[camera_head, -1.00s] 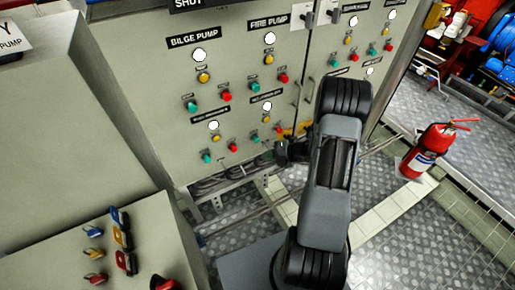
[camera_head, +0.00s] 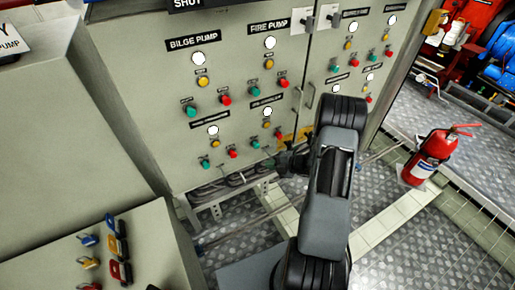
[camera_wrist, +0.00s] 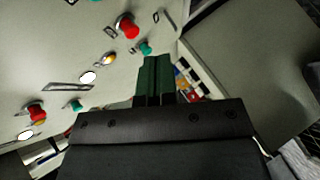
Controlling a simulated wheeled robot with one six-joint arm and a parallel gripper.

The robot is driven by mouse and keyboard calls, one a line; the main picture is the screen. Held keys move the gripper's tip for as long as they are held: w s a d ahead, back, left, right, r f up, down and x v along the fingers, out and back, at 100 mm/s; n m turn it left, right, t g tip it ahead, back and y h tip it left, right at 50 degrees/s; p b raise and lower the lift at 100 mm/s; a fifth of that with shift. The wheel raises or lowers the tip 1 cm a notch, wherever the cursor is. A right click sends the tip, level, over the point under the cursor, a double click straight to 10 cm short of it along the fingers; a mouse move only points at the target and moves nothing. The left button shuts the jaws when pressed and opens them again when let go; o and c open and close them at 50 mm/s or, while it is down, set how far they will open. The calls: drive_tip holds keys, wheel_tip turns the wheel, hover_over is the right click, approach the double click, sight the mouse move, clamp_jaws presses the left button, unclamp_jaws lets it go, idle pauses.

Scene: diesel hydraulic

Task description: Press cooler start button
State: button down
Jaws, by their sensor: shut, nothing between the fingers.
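The grey control cabinet (camera_head: 225,75) carries groups of lamps and green and red buttons. The lower middle group has a small label (camera_head: 267,101), too blurred to read surely, a yellow lamp (camera_head: 266,123), a red button (camera_head: 279,133) and a green button (camera_head: 255,143). My gripper (camera_head: 270,163) is shut and empty, low in front of the cabinet, just below and right of that green button. In the wrist view its dark green fingers (camera_wrist: 155,59) point toward the panel. A green button (camera_wrist: 145,48) shows just beyond their tips, beside a red button (camera_wrist: 128,27). Contact cannot be told.
A sloping console with coloured padlocks (camera_head: 118,240) is at the lower left. Switch handles (camera_head: 308,24) stick out at the cabinet's top. A red fire extinguisher (camera_head: 428,155) stands on the floor at right. Pipes run along the cabinet's foot.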

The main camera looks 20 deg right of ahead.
sight(256, 145)
drive_tip(key=w+b, duration=0.1)
drive_tip(key=w, duration=0.6)
drive_tip(key=shift+a, duration=0.4)
drive_tip(key=shift+w, duration=0.25)
idle(1.6)
drive_tip(key=shift+w, duration=0.2)
drive_tip(key=shift+w+a, duration=0.1)
drive_tip(key=shift+w, duration=0.4)
idle(0.8)
drive_tip(key=shift+s+r+p, duration=0.1)
drive_tip(key=shift+p, duration=0.2)
drive_tip(key=shift+s+p, duration=0.35)
drive_tip(key=shift+s, duration=0.45)
